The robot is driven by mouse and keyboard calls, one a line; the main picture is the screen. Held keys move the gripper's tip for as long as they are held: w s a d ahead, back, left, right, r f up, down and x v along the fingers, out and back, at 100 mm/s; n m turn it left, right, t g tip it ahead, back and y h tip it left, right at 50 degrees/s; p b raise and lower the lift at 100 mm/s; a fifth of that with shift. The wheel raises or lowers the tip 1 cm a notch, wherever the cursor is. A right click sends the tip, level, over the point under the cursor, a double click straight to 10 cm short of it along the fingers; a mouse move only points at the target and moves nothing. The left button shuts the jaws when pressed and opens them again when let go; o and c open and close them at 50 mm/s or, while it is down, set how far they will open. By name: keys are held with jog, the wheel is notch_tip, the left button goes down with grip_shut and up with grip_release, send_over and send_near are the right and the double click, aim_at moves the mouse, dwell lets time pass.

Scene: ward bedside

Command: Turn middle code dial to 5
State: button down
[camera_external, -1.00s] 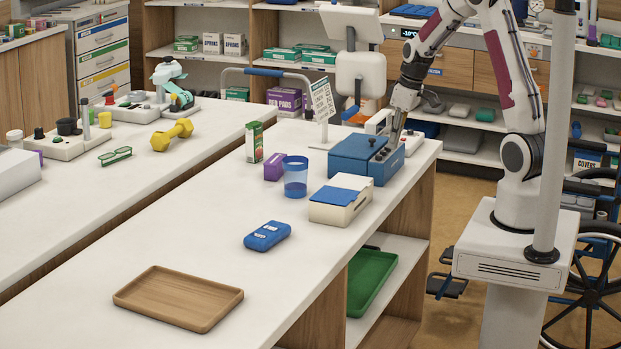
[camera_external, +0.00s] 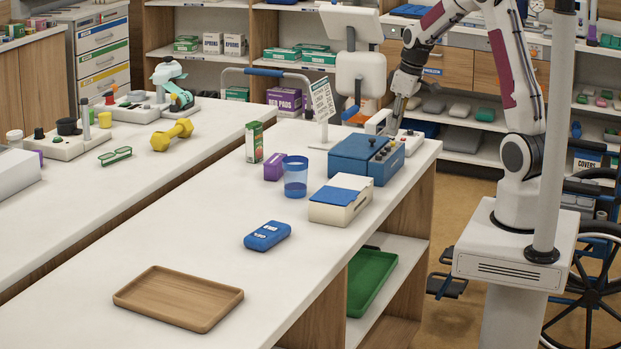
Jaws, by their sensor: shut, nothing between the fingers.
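The blue box (camera_external: 352,152) stands on the near counter, at its far right end. Small dials (camera_external: 381,154) sit in a row on its right-hand top panel; their numbers are too small to read, so I cannot tell the middle dial's setting. My gripper (camera_external: 396,120) points down above and behind the dial panel, apart from it. It is shut and empty.
A wooden tray (camera_external: 178,298) lies in front; the counter between is mostly clear.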

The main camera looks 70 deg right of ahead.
aim_at(389, 157)
jog(key=shift+w+d+r, duration=0.15)
jog(key=shift+d+r, duration=0.25)
jog(key=shift+d, duration=0.4)
jog(key=shift+f, duration=0.2)
jog(key=shift+s+x, duration=0.25)
jog(key=shift+x, duration=0.85)
jog(key=shift+s+x, duration=0.25)
jog(key=shift+x, duration=0.8)
jog(key=shift+s+x, duration=0.3)
jog(key=shift+x, duration=0.8)
jog(key=shift+f, duration=0.2)
jog(key=shift+w, duration=0.2)
jog(key=shift+a, duration=0.55)
jog(key=shift+s, duration=0.5)
jog(key=shift+r, duration=0.1)
